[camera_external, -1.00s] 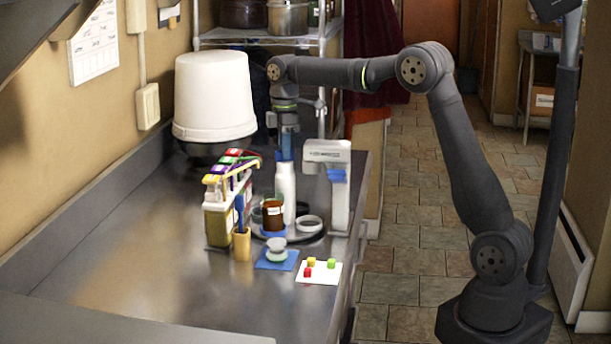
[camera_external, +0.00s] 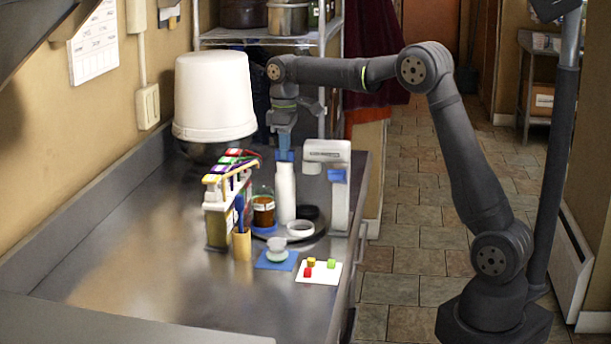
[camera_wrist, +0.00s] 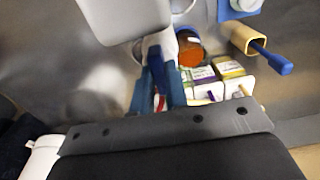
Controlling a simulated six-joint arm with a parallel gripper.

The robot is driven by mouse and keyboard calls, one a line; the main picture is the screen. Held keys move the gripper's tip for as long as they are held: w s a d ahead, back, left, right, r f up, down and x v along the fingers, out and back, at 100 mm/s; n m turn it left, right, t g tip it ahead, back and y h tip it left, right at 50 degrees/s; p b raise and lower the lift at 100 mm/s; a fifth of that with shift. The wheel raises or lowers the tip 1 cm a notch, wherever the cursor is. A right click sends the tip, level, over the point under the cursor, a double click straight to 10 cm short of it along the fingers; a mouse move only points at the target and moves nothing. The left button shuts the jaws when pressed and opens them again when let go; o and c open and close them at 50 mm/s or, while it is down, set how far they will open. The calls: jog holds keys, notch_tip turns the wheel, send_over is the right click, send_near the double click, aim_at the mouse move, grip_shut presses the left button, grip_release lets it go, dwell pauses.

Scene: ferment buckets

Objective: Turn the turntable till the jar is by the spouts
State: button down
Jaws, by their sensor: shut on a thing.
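The jar (camera_external: 263,212), brown with a pale label, stands on a blue pad on the dark round turntable (camera_external: 302,243). It is at the turntable's left side, close to the rack with coloured spouts (camera_external: 232,165). In the wrist view the jar (camera_wrist: 190,50) shows orange-brown contents, beside the cartons of the rack (camera_wrist: 218,78). A white bottle (camera_external: 286,195) stands upright on the turntable, right of the jar. My gripper (camera_external: 285,155), with blue fingers, is shut on the bottle's top from above. The fingers (camera_wrist: 157,80) also show in the wrist view.
A white ring (camera_external: 299,229) and a black round piece lie on the turntable. A white stand device (camera_external: 338,195) is just right of it. In front are a cup with a blue-handled tool (camera_external: 242,245), a blue mat (camera_external: 272,264) and a white card with small cubes (camera_external: 325,277). The front-left counter is clear.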

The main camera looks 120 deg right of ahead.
jog(key=shift+m, duration=2.2)
jog(key=shift+r+m, duration=0.1)
jog(key=shift+m, duration=2.2)
jog(key=c, duration=1.4)
grip_release()
jog(key=shift+c, duration=0.2)
notch_tip(320, 180, up, 17)
jog(key=shift+r, duration=0.2)
jog(key=shift+f, duration=0.1)
notch_tip(320, 180, down, 17)
jog(key=shift+f, duration=0.2)
